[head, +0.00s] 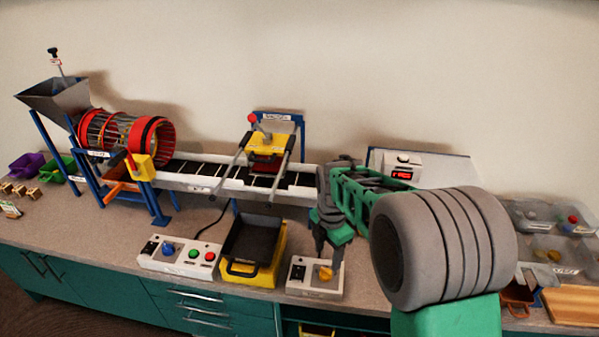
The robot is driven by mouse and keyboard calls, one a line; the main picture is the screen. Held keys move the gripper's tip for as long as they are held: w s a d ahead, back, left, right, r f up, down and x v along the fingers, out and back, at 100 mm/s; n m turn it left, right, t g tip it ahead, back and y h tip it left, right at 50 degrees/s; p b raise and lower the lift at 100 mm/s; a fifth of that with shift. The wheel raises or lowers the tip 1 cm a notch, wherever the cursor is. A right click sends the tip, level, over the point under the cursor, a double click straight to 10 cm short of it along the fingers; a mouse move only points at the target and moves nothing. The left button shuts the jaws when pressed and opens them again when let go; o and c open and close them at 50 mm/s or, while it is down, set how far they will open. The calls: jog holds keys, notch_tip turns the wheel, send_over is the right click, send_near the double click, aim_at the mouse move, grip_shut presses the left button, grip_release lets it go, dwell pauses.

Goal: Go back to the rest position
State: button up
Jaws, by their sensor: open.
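The picture does not show clearly whether the fingertips touch the box. My green and grey arm reaches in from the right and hides part of the counter behind it.
A conveyor (215,178) runs behind, with a red and black drum (128,135) and a hopper (58,98) at left. A black tray (252,243) and a button box (180,257) stand left of my gripper. Clear bins (562,250) and a wooden board (573,304) lie at right.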

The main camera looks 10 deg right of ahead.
jog(key=m, duration=0.9)
jog(key=shift+s+f, duration=0.3)
jog(key=shift+f, duration=0.05)
jog(key=s+m, duration=0.1)
jog(key=m, duration=0.1)
jog(key=s+f+m, duration=0.1)
jog(key=s+m, duration=0.1)
jog(key=s+f+m+g, duration=0.1)
jog(key=m, duration=0.1)
jog(key=shift+s+f, duration=0.2)
jog(key=shift+f, duration=0.05)
jog(key=s+r+m+t, duration=0.2)
jog(key=s+r+m, duration=0.6)
jog(key=s, duration=0.3)
notch_tip(320, 180, up, 6)
jog(key=w+t, duration=0.1)
jog(key=t, duration=0.1)
jog(key=shift+w+a+p, duration=0.3)
jog(key=shift+w+p, duration=0.05)
jog(key=shift+p, duration=0.1)
